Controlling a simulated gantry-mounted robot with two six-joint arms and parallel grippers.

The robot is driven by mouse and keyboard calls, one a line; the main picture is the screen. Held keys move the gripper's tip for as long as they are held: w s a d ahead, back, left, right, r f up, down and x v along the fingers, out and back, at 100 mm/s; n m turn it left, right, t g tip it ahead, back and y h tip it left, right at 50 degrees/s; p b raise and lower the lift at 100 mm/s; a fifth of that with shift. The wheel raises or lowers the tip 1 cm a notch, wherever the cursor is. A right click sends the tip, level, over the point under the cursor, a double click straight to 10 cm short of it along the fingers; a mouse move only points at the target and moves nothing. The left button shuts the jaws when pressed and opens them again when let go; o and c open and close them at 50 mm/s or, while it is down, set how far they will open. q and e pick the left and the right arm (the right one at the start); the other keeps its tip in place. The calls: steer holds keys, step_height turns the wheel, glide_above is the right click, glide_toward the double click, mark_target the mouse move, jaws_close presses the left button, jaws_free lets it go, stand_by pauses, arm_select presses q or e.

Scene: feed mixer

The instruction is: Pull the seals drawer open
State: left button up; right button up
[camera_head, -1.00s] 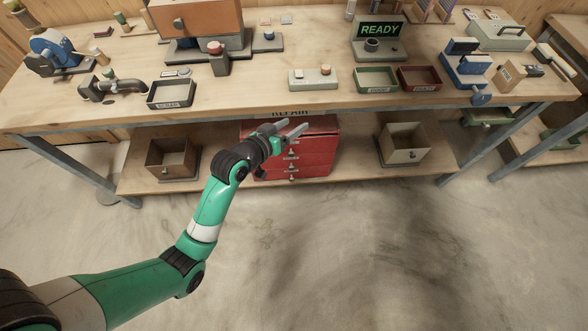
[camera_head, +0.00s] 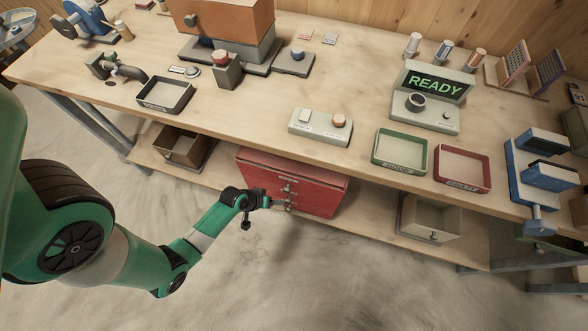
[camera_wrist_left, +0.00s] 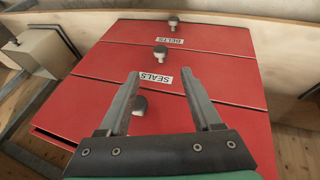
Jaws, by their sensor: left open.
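The red drawer cabinet (camera_head: 322,188) stands on the lower shelf under the bench, with several knobs on its front. The left wrist view shows its front (camera_wrist_left: 227,78) with the seals label (camera_wrist_left: 155,78), the belts label (camera_wrist_left: 162,40) and three dark-tipped knobs. My left gripper (camera_head: 282,203) is at the cabinet front. In the left wrist view my left gripper (camera_wrist_left: 160,75) is open, its fingertips on either side of the seals label. One knob (camera_wrist_left: 139,104) shows between the fingers, closer to the left one. I cannot tell whether anything touches. My right gripper is not in view.
A dark bin (camera_head: 182,146) and a pale bin (camera_head: 428,219) flank the cabinet on the lower shelf (camera_head: 370,218). The bench top (camera_head: 270,95) overhangs it, bearing trays, switches and a READY display (camera_head: 434,84). The floor (camera_head: 330,275) in front is clear.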

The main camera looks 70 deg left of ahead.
arm_select(q)
steer(key=b+x, duration=0.7)
steer(key=x, duration=0.4)
steer(key=shift+b, duration=0.3)
steer(key=shift+f, duration=0.15)
jaws_close()
stand_by(0.6)
